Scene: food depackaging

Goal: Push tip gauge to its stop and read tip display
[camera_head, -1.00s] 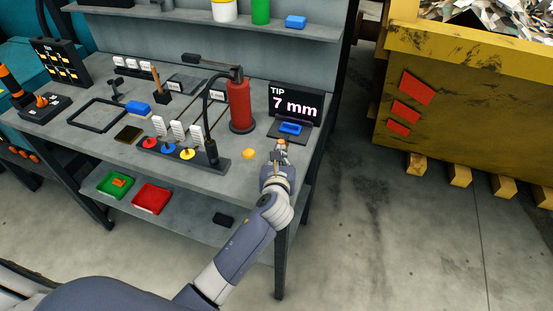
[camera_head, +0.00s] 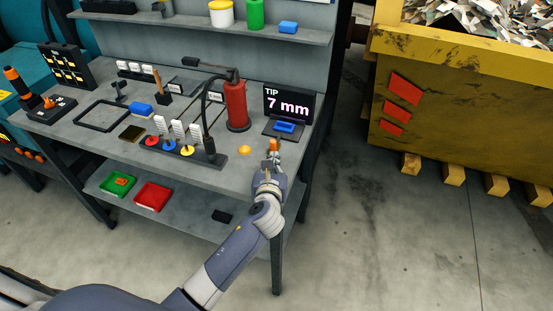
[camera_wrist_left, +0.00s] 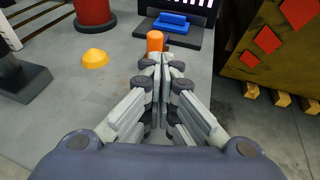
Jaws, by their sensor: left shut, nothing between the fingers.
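The tip display (camera_head: 290,103) is a black panel at the bench's right end and reads "TIP 7 mm". A blue block (camera_head: 285,126) sits on a dark base plate (camera_head: 271,134) in front of it; it also shows in the left wrist view (camera_wrist_left: 172,18). A small orange cylinder (camera_head: 273,145) is on the near side of the base plate. My left gripper (camera_head: 270,163) is shut and empty, just short of the orange cylinder. In the left wrist view the cylinder (camera_wrist_left: 155,41) appears just beyond the fingertips (camera_wrist_left: 162,62). My right gripper is not in view.
A red cylinder (camera_head: 236,106) on a black foot stands left of the display. A yellow-orange knob (camera_head: 244,150) lies on the bench left of my gripper. A black rack with coloured discs (camera_head: 187,150) is farther left. A yellow container (camera_head: 470,125) stands right, beyond open floor.

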